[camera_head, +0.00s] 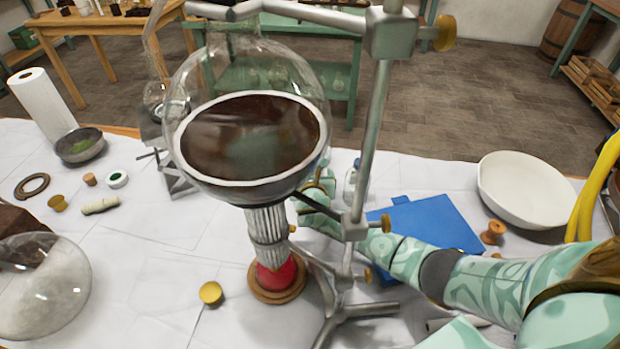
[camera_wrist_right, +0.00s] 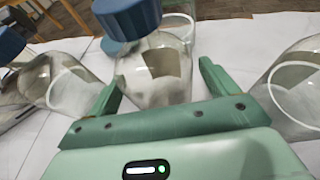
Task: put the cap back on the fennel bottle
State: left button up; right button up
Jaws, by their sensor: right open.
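In the head view my right arm reaches in from the right, behind the metal stand. Its gripper (camera_head: 318,190) is partly hidden by the round flask and the stand. In the right wrist view the gripper (camera_wrist_right: 160,82) is open, with a clear glass bottle (camera_wrist_right: 160,75) between or just beyond its fingers; contact cannot be told. A blue cap (camera_wrist_right: 128,16) shows above that bottle, overlapping its top; whether it sits on it is unclear. A small clear bottle (camera_head: 351,182) stands right of the gripper in the head view. No fennel label is readable. My left gripper is not in view.
The large flask of dark liquid (camera_head: 250,140) and metal stand (camera_head: 370,130) block the middle. A blue folder-like object (camera_head: 430,222), a white bowl (camera_head: 522,190), a yellow disc (camera_head: 210,293) and a glass globe (camera_head: 45,285) lie on the table. Other glassware (camera_wrist_right: 295,90) flanks the gripper.

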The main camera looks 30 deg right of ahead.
jog(key=c, duration=1.3)
jog(key=shift+r, duration=0.1)
notch_tip(320, 180, up, 10)
jog(key=p, duration=0.5)
jog(key=o, duration=0.5)
jog(key=c, duration=0.7)
